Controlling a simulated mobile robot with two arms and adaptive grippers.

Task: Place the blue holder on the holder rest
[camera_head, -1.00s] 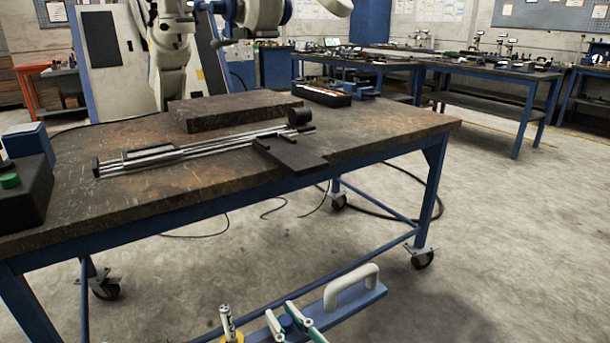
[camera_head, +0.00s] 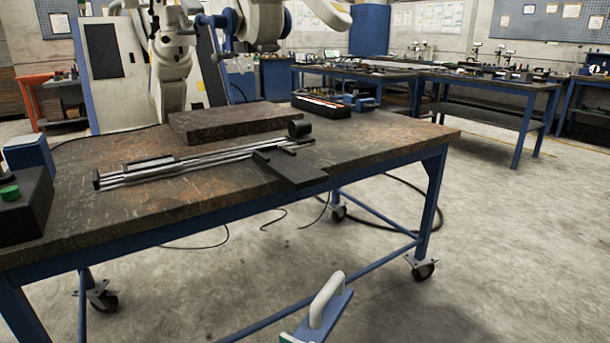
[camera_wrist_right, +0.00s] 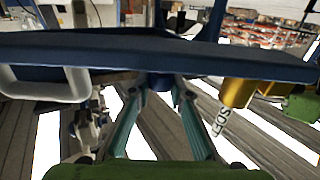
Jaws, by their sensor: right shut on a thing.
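The blue holder (camera_head: 325,318), a flat blue plate with a white handle, shows at the bottom edge of the head view, in front of the table and below its top. In the right wrist view the blue plate (camera_wrist_right: 160,50) spans the picture, with the white handle at left and a gold cylinder (camera_wrist_right: 236,92) with a lettered tip at right. My right gripper (camera_wrist_right: 160,90) has its teal fingers shut on the holder's blue knob. I cannot tell for sure which part is the holder rest. My left gripper is not in view.
The worktable (camera_head: 385,150) carries a dark slab (camera_head: 235,122), a metal rail (camera_head: 195,163) and a black plate (camera_head: 290,168) with a round piece. A black box with a green button (camera_head: 10,192) stands at left. Floor at right is clear.

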